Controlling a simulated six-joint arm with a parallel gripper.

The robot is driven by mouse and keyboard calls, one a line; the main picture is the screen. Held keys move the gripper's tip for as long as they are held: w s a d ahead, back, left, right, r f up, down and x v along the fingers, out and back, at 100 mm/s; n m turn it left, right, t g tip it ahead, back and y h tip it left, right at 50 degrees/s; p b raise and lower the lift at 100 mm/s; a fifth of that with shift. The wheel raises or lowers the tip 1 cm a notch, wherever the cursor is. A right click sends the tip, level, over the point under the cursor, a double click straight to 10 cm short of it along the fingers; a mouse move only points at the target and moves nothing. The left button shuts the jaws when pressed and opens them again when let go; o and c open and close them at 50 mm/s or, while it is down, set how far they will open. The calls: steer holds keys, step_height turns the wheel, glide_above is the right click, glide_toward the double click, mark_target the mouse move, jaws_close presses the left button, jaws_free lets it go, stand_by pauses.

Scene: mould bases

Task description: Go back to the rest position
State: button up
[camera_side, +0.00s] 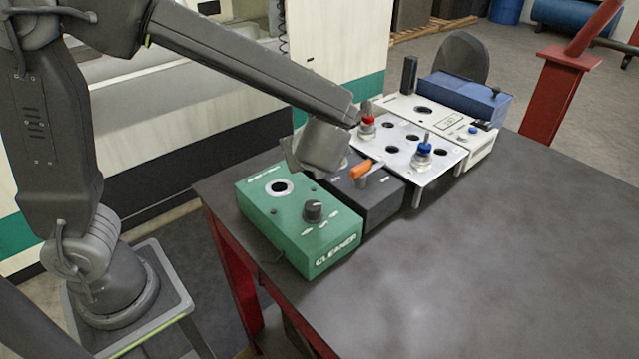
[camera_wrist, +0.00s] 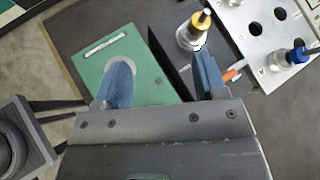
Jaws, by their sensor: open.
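My gripper (camera_wrist: 161,75) is open and has nothing between its fingers in the wrist view. Its left finger overlaps the round opening of the green CLEANER box (camera_wrist: 150,84), and its right finger is over the dark box beside it. In the side view my wrist hangs above the back of the green box (camera_side: 262,222) and dark box (camera_side: 382,208); the fingertips are hidden there. A yellow-collared piece (camera_wrist: 188,38) stands upright near the right finger, apart from it as far as I can tell. My wrist mostly hides that piece in the side view.
A pale plate (camera_side: 398,172) with several holes holds a red-collared piece (camera_side: 367,127) and a blue-collared piece (camera_side: 423,154). An orange lever (camera_side: 360,169) rises from the dark box. A white box (camera_side: 480,148) and blue box (camera_side: 465,97) stand behind. The table's front right is clear.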

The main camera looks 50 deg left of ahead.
steer(key=s+a+r+n+h, duration=0.1)
steer(key=s+n+h, duration=0.3)
steer(key=s+n, duration=0.4)
steer(key=s+a+r+n+h, duration=0.1)
steer(key=s+n+h, duration=0.4)
steer(key=n, duration=0.8)
steer(key=s+r, duration=0.1)
steer(key=s, duration=0.2)
steer(key=shift+s+r+n+g, duration=0.4)
steer(key=shift+o, duration=0.4)
